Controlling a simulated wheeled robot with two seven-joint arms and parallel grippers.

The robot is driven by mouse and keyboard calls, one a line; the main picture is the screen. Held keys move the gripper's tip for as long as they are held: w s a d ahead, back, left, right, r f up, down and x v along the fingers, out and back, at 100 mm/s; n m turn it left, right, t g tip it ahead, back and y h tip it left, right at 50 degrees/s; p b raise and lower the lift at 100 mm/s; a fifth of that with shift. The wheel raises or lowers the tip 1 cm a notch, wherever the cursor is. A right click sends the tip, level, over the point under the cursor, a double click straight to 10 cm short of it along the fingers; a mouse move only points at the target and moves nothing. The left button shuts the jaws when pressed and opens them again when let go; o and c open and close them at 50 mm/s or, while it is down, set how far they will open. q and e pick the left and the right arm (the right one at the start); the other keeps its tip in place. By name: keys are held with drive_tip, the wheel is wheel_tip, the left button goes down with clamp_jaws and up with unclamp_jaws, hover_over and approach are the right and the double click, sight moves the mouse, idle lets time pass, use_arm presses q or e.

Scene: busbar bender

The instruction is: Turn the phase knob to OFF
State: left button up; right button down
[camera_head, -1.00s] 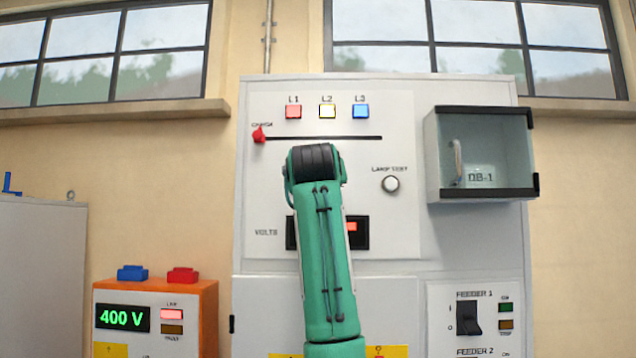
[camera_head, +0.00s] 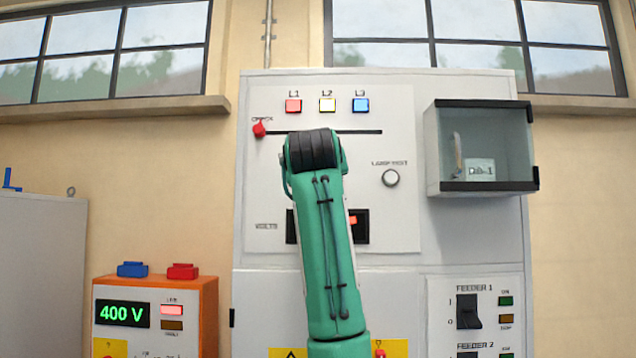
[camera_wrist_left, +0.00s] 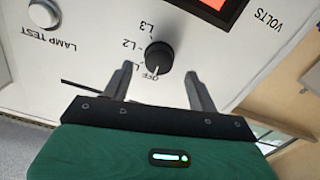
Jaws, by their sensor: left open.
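The phase knob (camera_wrist_left: 158,57) is round and black on the white panel in the left wrist view. L3, L2 and OFF are printed around it, with OFF on the side towards my gripper. I cannot clearly tell which mark its pointer is at. My left gripper (camera_wrist_left: 159,71) is open, with one finger to each side of the knob. The fingertips look near the panel, and I see no clear contact. In the head view my green left arm hides the knob and the gripper. My right gripper is not in view.
The panel (camera_head: 405,230) carries a red slider knob (camera_head: 259,129) at the upper left and a lamp test button (camera_head: 391,178). The glass-fronted DB-1 box (camera_head: 485,150) juts out at right. An orange 400 V unit (camera_head: 207,310) stands at lower left.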

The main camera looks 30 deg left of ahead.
use_arm(q)
drive_tip(key=b+v, duration=0.3)
drive_tip(key=v, duration=0.7)
drive_tip(key=shift+s, duration=0.2)
drive_tip(key=shift+d, duration=0.15)
